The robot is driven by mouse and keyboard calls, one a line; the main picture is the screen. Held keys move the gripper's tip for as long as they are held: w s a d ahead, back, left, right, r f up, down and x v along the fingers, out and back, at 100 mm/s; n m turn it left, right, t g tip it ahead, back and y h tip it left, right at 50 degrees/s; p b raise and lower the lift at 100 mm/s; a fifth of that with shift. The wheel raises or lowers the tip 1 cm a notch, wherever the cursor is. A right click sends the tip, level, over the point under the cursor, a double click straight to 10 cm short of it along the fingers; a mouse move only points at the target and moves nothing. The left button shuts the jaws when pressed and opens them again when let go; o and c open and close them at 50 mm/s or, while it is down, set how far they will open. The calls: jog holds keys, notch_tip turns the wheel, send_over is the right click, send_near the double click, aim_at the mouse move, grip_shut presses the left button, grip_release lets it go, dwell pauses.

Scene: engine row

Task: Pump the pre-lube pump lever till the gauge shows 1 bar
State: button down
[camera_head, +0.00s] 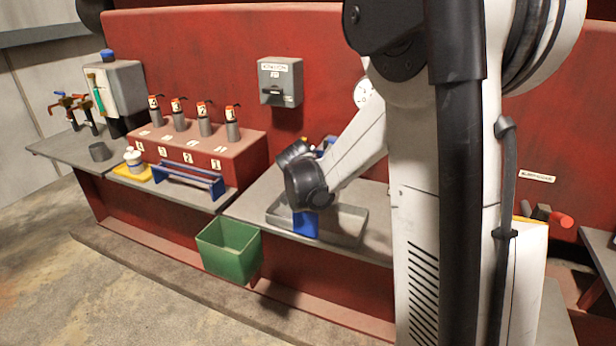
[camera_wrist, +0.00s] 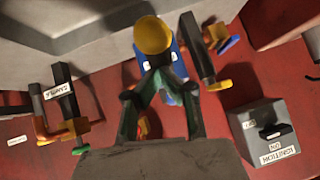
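In the head view the fingers are hidden behind my wrist, which is low over a grey tray (camera_head: 345,238).
An ignition box (camera_head: 280,85) hangs on the red wall; it also shows in the wrist view (camera_wrist: 272,128). Valves with coloured handles (camera_wrist: 60,122) flank the gripper. A green bin (camera_head: 228,248), a blue rack (camera_head: 188,180) and several injectors (camera_head: 204,120) stand left.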

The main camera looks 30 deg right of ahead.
jog(key=shift+s+f+b, duration=0.1)
jog(key=shift+f+b, duration=0.2)
jog(key=shift+f, duration=0.35)
jog(key=shift+s+a+r+p, duration=0.1)
jog(key=shift+r+p, duration=0.2)
jog(key=shift+r, duration=0.2)
jog(key=p+v, duration=0.2)
jog(key=v, duration=1)
jog(key=shift+s+r, duration=0.25)
dwell(0.6)
